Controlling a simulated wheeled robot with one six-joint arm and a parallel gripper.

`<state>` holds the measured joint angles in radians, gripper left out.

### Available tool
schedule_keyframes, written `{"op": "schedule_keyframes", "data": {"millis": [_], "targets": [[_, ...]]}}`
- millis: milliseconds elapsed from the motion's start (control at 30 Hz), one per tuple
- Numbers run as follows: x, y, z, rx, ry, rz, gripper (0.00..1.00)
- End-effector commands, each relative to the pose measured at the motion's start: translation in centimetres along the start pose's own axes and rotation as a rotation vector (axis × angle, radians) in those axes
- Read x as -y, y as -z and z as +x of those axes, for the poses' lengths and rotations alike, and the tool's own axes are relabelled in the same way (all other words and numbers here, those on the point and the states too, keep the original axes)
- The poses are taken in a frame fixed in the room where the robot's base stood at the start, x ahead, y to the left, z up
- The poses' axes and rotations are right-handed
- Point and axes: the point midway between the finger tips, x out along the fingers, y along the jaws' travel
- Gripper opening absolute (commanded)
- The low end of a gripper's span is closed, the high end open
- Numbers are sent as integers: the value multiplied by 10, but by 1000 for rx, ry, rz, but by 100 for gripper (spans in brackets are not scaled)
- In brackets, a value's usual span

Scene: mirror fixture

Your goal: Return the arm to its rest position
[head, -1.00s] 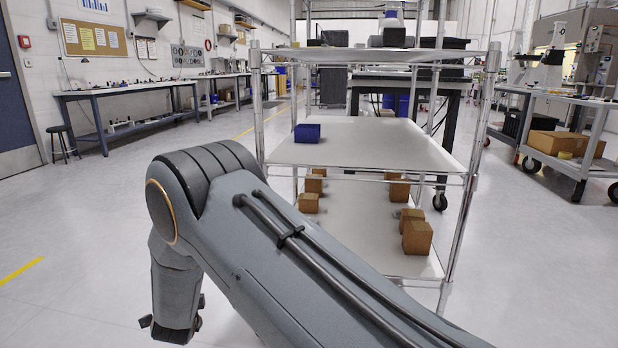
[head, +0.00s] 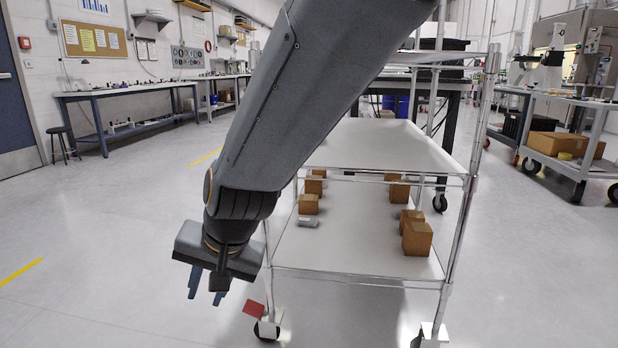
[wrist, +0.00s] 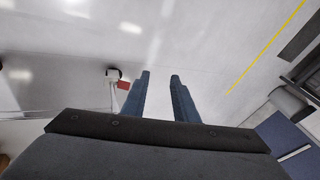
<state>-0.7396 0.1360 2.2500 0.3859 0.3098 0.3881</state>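My gripper (head: 206,299) hangs at the lower left of the head view, to the left of the shelf cart and pointing down over the floor. In the wrist view, its two blue fingers (wrist: 160,76) stand apart with only floor between them, so it is open and empty. My arm crosses the head view from the upper middle down to the gripper. It hides the upper left part of the cart.
The wire shelf cart (head: 385,150) stands close to the right of my arm. Cardboard boxes (head: 417,238) sit on its lower shelf. A red piece (head: 254,309) is by its front left wheel. Open floor (head: 90,240) lies to the left.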

Motion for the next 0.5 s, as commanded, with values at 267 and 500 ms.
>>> {"op": "schedule_keyframes", "data": {"millis": [267, 500], "targets": [[-69, -78, -76, 166, -84, -281, 27], [-111, -122, -110, 261, -128, -423, 27]]}}
